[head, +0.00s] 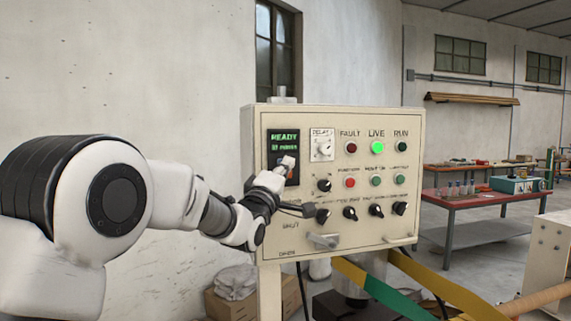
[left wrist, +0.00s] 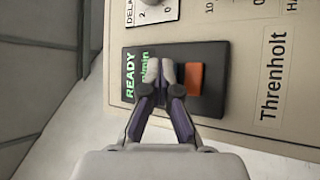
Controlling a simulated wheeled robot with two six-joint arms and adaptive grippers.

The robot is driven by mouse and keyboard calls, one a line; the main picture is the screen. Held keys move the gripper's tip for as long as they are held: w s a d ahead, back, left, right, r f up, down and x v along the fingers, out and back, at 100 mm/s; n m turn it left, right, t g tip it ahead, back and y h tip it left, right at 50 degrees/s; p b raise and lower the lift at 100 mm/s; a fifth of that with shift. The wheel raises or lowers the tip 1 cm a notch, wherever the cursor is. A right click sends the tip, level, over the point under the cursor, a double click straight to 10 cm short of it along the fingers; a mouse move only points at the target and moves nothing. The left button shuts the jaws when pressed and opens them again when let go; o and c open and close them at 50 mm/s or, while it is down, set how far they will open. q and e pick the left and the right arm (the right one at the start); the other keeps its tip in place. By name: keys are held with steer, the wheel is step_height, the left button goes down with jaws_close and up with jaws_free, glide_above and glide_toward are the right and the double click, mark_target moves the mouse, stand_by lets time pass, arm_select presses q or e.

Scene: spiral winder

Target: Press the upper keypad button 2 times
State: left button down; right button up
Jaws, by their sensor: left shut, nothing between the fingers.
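The keypad (head: 273,160) is a dark panel at the upper left of the beige control box, with a green READY display (head: 284,137) at its top. In the left wrist view, the keypad (left wrist: 213,100) lies on its side, the display (left wrist: 130,80) at left. An orange button (left wrist: 193,78) shows right of the fingertips, on the lower keypad. My left gripper (head: 287,162) is shut and empty, its fingertips in front of the keypad just below the display. In the wrist view the gripper (left wrist: 162,72) covers the area between display and orange button; any upper button is hidden. Contact cannot be told.
The control box (head: 335,235) carries lamps, including a lit green LIVE lamp (head: 377,147), plus several buttons and black knobs close to my wrist. A handle (head: 323,241) juts out below. A red table (head: 470,205) stands farther back right.

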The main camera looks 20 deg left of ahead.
arm_select(q)
steer(key=shift+s+d+f+b, duration=0.15)
steer(key=shift+s+d+b, duration=0.1)
steer(key=shift+s+b, duration=0.25)
steer(key=shift+s+d, duration=0.15)
steer(key=shift+d, duration=0.05)
steer(key=s+d+b, duration=0.2)
steer(key=s+b, duration=0.1)
steer(key=s, duration=0.1)
steer(key=shift+s+d, duration=0.1)
steer(key=shift+d, duration=0.3)
